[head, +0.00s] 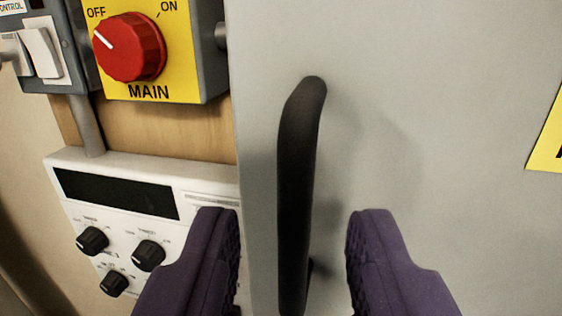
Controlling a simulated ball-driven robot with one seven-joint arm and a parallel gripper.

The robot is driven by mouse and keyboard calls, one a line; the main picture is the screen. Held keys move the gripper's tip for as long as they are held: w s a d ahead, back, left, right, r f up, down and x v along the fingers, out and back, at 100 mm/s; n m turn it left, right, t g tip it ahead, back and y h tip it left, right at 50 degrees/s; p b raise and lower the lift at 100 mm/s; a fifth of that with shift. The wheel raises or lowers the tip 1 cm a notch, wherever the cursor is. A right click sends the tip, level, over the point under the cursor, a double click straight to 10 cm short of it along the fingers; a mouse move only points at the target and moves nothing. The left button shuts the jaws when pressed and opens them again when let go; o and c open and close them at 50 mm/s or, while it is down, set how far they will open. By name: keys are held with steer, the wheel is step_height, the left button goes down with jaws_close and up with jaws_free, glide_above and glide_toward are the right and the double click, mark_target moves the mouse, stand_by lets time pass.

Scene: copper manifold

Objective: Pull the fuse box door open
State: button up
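The fuse box door (420,120) is a large flat grey panel filling the right of the head view. Its left edge runs down the view, and it looks shut. A black upright bar handle (298,170) stands out from the door near that edge. My gripper (293,215) is open, with two purple padded fingers at the bottom of the view. One finger is on each side of the handle's lower part, with a gap on both sides. The handle's lower end runs to the bottom edge of the view.
Left of the door is a yellow MAIN switch box (188,60) with a red knob (130,47) pointing towards OFF. Below is a white control unit (150,190) with black knobs, close to the left finger. A grey switch box (62,20) sits at top left.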

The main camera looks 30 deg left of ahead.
steer(key=shift+x, duration=0.85)
jaws_close()
steer(key=shift+d, duration=0.1)
